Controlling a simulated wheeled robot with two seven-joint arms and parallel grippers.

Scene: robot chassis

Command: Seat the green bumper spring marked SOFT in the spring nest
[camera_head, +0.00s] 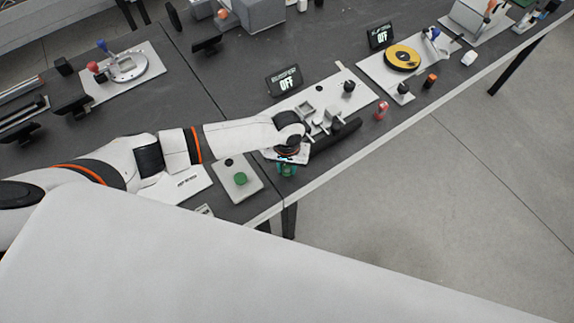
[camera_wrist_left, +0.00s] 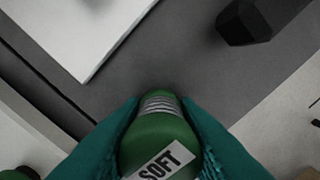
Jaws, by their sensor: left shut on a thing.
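My left gripper (camera_head: 287,170) is over the front edge of the dark table, in front of a light fixture plate (camera_head: 360,95). In the left wrist view its teal fingers are shut on the green bumper spring (camera_wrist_left: 152,142). The spring's label reads SOFT, and a ribbed grey section shows at its far end. The spring is held above the surface; in the head view it is mostly hidden by the gripper. I cannot tell for sure which fitting is the spring nest. My right gripper is not in view.
A plate with a green button (camera_head: 240,179) lies left of the gripper. A black display reading OFF (camera_head: 286,80) stands behind the fixture plate. A red piece (camera_head: 381,111) and an orange-black piece (camera_head: 430,81) stand to the right. Dark table shows between the plates.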

